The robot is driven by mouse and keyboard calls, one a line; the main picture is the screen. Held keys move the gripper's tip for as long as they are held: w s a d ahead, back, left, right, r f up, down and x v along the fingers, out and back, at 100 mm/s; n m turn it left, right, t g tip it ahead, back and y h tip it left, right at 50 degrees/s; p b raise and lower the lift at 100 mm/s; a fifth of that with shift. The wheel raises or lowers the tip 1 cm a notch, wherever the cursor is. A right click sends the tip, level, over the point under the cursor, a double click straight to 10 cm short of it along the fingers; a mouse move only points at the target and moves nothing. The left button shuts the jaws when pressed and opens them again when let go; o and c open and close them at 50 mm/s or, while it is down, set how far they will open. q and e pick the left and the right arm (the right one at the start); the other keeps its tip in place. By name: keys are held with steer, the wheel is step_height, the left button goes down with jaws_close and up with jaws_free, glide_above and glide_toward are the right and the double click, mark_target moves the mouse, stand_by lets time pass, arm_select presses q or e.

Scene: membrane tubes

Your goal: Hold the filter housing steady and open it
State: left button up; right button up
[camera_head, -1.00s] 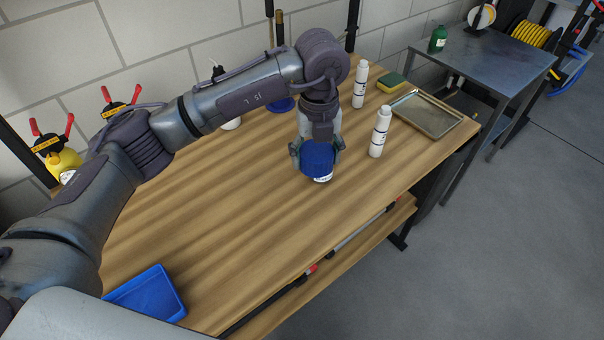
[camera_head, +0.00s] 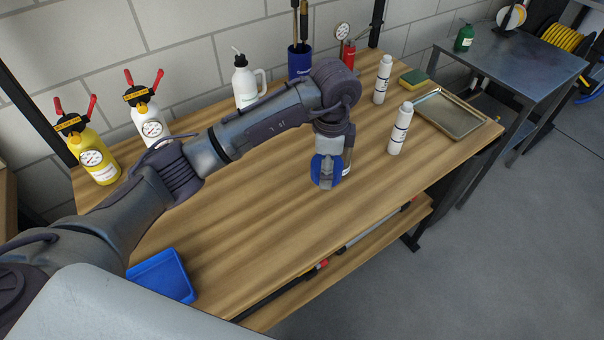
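A filter housing with a blue round part (camera_head: 318,175) and a white labelled part (camera_head: 347,167) is at my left gripper, over the middle right of the bench. My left gripper (camera_head: 327,170) comes down from above. One grey finger lies across the near side of the blue part, and the gripper appears closed around it. The far finger is hidden. The white part shows just right of the blue part; I cannot tell whether the two are still joined. My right gripper is not in view.
Two white bottles (camera_head: 400,128) (camera_head: 383,80) and a metal tray (camera_head: 450,113) stand to the right on the wooden bench (camera_head: 250,230). A blue tray (camera_head: 162,276) is at the front left. Pump bottles (camera_head: 98,158) (camera_head: 150,122) stand at the back left. The bench front is clear.

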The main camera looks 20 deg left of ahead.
arm_select(q)
steer(key=p, duration=0.1)
glide_above(296, 188)
step_height(296, 188, down, 4)
steer(key=shift+f, duration=0.1)
step_height(296, 188, down, 4)
steer(key=shift+r+p, duration=0.1)
steer(key=shift+p, duration=0.45)
steer(key=shift+f, duration=0.25)
steer(key=shift+f, duration=0.15)
steer(key=o, duration=1.3)
steer(key=shift+r, duration=0.2)
